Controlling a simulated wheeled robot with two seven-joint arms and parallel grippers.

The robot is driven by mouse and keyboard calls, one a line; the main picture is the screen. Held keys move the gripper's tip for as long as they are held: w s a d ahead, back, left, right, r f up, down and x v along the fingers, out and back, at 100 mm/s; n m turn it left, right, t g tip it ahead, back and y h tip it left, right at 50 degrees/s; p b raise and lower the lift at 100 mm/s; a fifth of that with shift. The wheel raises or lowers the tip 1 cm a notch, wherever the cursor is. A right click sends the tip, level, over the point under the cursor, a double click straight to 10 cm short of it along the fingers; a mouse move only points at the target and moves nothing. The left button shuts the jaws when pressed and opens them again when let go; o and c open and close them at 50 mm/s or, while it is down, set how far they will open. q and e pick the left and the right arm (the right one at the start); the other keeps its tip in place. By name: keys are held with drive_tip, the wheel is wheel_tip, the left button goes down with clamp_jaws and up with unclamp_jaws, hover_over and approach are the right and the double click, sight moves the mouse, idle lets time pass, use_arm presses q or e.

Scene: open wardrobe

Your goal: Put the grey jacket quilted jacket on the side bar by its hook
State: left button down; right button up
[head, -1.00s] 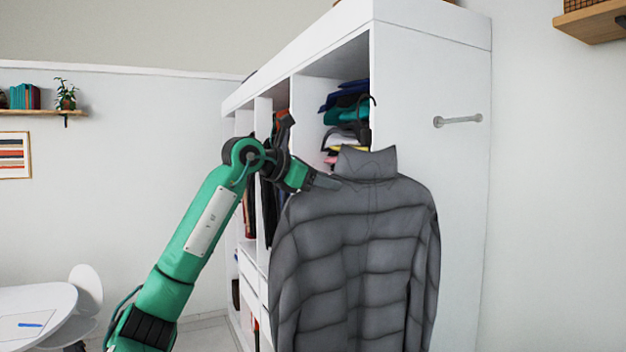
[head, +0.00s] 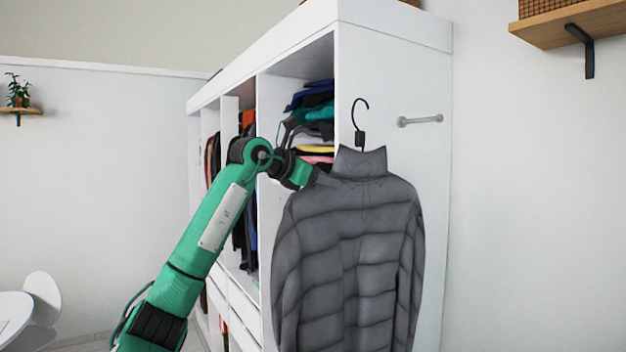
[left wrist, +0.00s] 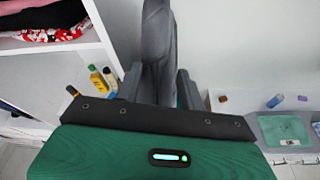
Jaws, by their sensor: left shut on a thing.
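The grey quilted jacket (head: 352,255) hangs upright in front of the wardrobe's corner in the head view. Its black hanger hook (head: 360,122) rises above the collar and is free. My left gripper (head: 325,180) is shut on the jacket at its left shoulder, near the collar. In the left wrist view the jacket (left wrist: 158,50) stands edge-on between the two fingers (left wrist: 158,85). The side bar (head: 420,121) is a short metal bar on the wardrobe's white side panel. It lies to the right of the hook, apart from it. My right gripper is not in view.
The open white wardrobe (head: 395,50) has folded clothes (head: 315,130) on a shelf behind the hook. A wooden wall shelf (head: 570,22) hangs at upper right. Small bottles (left wrist: 98,78) show low in the left wrist view.

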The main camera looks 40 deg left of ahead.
use_arm(q)
drive_tip(key=shift+w+d+r, duration=0.1)
drive_tip(key=shift+w+d, duration=0.3)
drive_tip(key=shift+w, duration=1.1)
drive_tip(key=shift+w+d, duration=0.4)
drive_tip(key=shift+w, duration=1.1)
drive_tip(key=shift+w+d+r, duration=0.1)
drive_tip(key=shift+w+d, duration=0.3)
drive_tip(key=shift+w, duration=1.1)
approach(398, 172)
drive_tip(key=shift+w+a+f, duration=0.15)
drive_tip(key=shift+a+f, duration=0.25)
drive_tip(key=shift+f, duration=0.35)
drive_tip(key=shift+w+a+f, duration=0.1)
drive_tip(key=shift+a+f, duration=0.3)
drive_tip(key=shift+f, duration=0.4)
drive_tip(key=shift+w+d, duration=0.2)
drive_tip(key=shift+w, duration=0.55)
drive_tip(key=shift+w+d, duration=0.15)
drive_tip(key=shift+w, duration=0.9)
drive_tip(key=shift+w+d, duration=0.2)
drive_tip(key=shift+w, duration=0.3)
drive_tip(key=shift+w+d, duration=0.2)
drive_tip(key=shift+w, duration=0.3)
drive_tip(key=shift+w+d, duration=0.2)
drive_tip(key=shift+w, duration=0.7)
drive_tip(key=shift+w+d, duration=0.2)
drive_tip(key=shift+w, duration=0.7)
drive_tip(key=shift+w+d, duration=0.2)
drive_tip(key=shift+w, duration=0.4)
